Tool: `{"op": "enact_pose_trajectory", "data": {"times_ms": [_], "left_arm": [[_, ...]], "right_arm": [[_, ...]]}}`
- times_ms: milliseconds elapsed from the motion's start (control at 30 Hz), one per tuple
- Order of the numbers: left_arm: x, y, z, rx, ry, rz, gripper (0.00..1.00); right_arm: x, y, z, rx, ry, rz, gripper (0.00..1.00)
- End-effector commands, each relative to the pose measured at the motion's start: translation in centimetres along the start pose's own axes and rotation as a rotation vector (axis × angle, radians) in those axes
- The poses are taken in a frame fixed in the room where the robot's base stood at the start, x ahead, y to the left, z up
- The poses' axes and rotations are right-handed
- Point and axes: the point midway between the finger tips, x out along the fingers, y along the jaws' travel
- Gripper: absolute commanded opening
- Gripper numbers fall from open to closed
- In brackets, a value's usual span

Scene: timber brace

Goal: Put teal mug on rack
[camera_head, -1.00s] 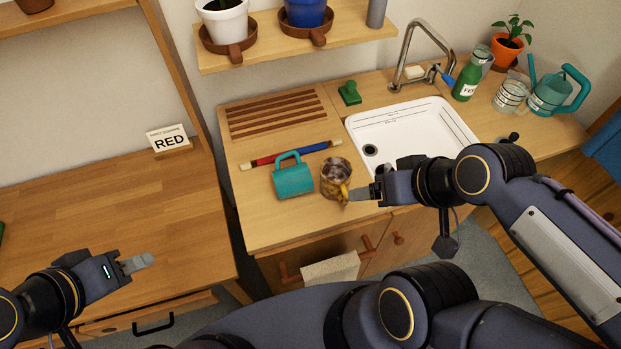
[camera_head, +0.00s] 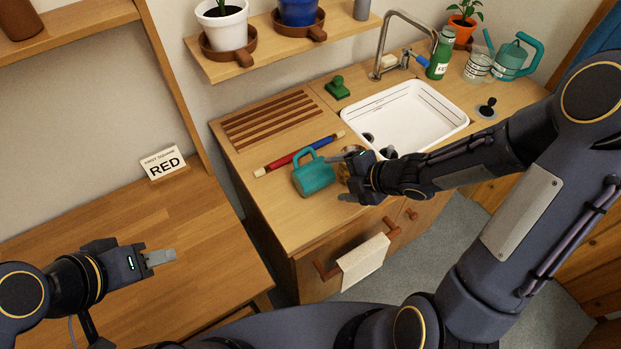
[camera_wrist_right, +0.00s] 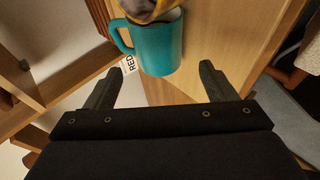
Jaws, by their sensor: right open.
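In the head view my right gripper mostly hides that mug. The slatted wooden rack (camera_head: 268,118) lies empty at the counter's back left. My left gripper (camera_head: 160,258) is far left, its finger gap unclear.
A red and blue rod (camera_head: 300,153) lies between the rack and teal mug. A white sink (camera_head: 415,118) is to the right, a green stamp-like object (camera_head: 337,88) behind. A shelf (camera_head: 285,50) with potted plants overhangs the back. A RED sign (camera_head: 163,163) stands left.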

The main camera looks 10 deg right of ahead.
Motion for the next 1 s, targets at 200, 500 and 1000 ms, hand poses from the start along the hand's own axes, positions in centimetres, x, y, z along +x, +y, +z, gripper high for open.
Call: {"op": "enact_pose_trajectory", "data": {"times_ms": [200, 500, 1000], "left_arm": [[1.1, -0.5, 0.6, 0.000, 0.000, 0.000, 0.37], [1.8, -0.8, 0.9, 0.000, 0.000, 0.000, 0.37], [1.8, -0.8, 0.9, 0.000, 0.000, 0.000, 0.37]], "right_arm": [[2.6, -0.2, -0.1, -0.008, 0.008, 0.000, 0.78], [6.8, 0.2, 0.1, -0.005, 0.007, -0.002, 0.78], [7.6, 0.3, 0.1, -0.003, 0.003, 0.000, 0.59]]}}
